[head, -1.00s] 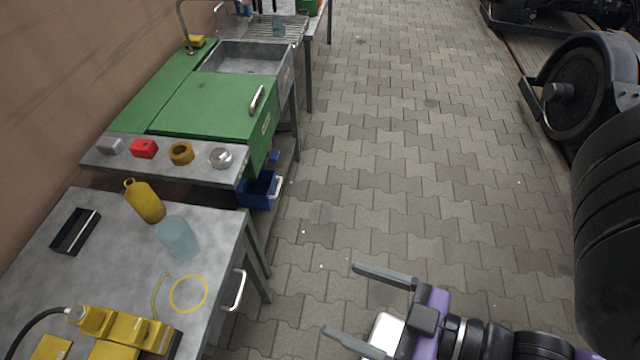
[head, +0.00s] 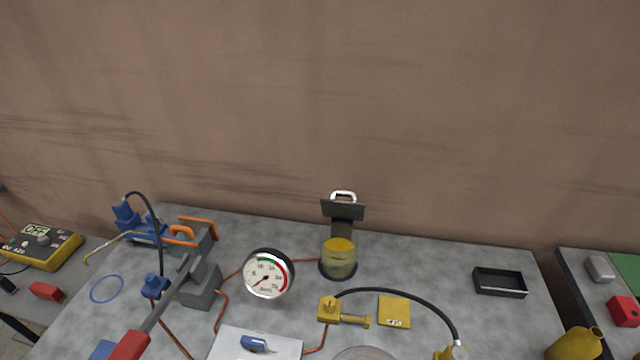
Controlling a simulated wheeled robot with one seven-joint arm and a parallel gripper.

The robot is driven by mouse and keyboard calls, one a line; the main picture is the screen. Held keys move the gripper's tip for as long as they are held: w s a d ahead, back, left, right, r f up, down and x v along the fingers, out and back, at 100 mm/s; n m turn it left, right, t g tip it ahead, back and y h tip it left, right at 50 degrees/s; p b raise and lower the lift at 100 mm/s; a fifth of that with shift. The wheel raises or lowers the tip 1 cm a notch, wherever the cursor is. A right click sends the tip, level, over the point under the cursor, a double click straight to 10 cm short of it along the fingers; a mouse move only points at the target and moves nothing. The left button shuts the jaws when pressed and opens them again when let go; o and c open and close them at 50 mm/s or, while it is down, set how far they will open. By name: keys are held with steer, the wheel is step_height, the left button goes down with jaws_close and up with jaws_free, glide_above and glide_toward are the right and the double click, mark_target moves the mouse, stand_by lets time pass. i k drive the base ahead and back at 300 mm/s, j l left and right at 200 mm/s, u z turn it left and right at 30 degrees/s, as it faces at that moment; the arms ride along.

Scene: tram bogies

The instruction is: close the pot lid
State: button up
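A small pot (head: 339,266) stands on the grey workbench near the wall, in the middle of the head view. It has a clear body with yellow contents and a dark base. Its dark grey lid (head: 343,210) is open, tilted up behind the pot, with a pale metal handle (head: 344,195) at the top. The opening faces up and shows yellow inside. My gripper is not in the head view now.
On the workbench (head: 420,262), a round pressure gauge (head: 268,274) stands left of the pot. A yellow fitting (head: 341,312) with a black hose lies in front, beside a yellow square (head: 395,311). A black tray (head: 499,282) lies right. A long red-handled lever (head: 130,345) reaches across the left.

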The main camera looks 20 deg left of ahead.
mark_target(353, 210)
steer(key=i+j+u, duration=0.15)
steer(key=i+j, duration=0.2)
steer(key=i, duration=0.15)
steer(key=i+j+u, duration=0.15)
steer(key=i+j, duration=0.2)
steer(key=i+j+u, duration=0.15)
steer(key=i, duration=0.5)
